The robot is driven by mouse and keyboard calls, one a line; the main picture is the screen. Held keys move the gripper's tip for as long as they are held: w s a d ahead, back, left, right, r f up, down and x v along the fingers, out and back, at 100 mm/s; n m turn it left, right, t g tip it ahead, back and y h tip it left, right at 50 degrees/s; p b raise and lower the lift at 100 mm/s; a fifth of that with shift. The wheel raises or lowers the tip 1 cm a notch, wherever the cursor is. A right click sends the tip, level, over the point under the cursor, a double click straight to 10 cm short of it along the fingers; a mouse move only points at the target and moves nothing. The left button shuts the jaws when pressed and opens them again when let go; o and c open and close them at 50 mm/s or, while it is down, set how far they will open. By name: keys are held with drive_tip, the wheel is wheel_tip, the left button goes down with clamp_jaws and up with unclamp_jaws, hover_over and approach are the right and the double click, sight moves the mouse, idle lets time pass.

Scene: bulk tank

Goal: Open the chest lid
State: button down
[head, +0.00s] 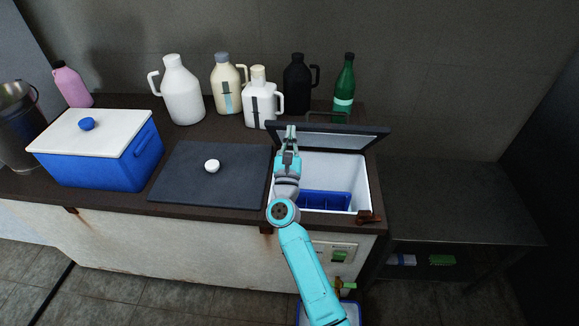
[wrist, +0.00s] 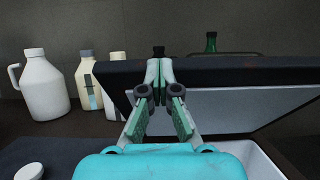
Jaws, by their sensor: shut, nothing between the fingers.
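The chest's dark-framed lid (head: 345,136) is raised and tilted back over the white-lined opening (head: 357,180). A blue basket (head: 325,201) sits inside. In the wrist view the lid's dark front edge (wrist: 235,75) spans the right side, with its pale underside (wrist: 235,104) below. My gripper (head: 290,130) is at the left part of the raised lid. In the wrist view my gripper (wrist: 159,73) is shut and empty, its fingertips overlapping the lid's edge. I cannot tell whether they touch it. My arm hides the left part of the opening.
A closed dark panel with a white knob (head: 211,166) lies left of the opening. A blue cooler (head: 98,155) stands farther left. Several jugs and a green bottle (head: 344,86) stand behind. A dark side table (head: 450,203) on the right has a clear top.

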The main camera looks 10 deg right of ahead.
drive_tip(key=r+x, duration=0.2)
drive_tip(key=x, duration=1.3)
drive_tip(key=shift+s, duration=0.1)
